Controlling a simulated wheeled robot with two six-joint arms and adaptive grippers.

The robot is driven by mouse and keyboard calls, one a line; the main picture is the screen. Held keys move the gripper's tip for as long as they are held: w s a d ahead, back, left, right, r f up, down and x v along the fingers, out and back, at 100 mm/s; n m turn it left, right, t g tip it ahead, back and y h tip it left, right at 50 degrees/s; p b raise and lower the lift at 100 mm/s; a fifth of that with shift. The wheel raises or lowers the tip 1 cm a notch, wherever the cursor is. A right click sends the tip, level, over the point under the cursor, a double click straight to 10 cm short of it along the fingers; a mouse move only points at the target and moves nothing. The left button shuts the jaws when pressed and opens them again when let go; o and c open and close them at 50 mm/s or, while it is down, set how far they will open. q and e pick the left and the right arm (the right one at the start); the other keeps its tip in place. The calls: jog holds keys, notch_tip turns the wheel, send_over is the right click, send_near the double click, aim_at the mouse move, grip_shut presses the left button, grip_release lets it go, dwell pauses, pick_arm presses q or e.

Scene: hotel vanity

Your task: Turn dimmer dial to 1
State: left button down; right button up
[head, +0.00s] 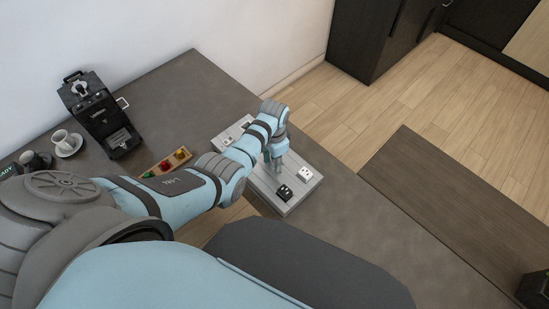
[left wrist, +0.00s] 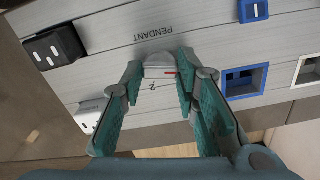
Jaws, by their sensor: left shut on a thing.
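A "2" shows beside the knob in the left wrist view. My left gripper (left wrist: 159,78) has its teal fingers on both sides of the dial and is shut on it. The fingers hide part of the knob and any other numbers. In the head view my left gripper (head: 274,160) reaches down to the panel (head: 265,193), and the dial is hidden there. My right gripper is not in view.
A coffee machine (head: 103,115), a cup (head: 64,140) and a wooden tray (head: 157,169) stand left on the counter.

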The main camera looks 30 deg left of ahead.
pick_arm(q)
jog(key=m+p, duration=0.1)
jog(key=m, duration=0.3)
jog(key=shift+r+p, duration=0.1)
jog(key=shift+p, duration=0.25)
jog(key=m, duration=0.5)
jog(key=shift+p, duration=0.4)
jog(key=c, duration=1.2)
grip_release()
jog(key=shift+c, duration=0.2)
notch_tip(320, 180, up, 12)
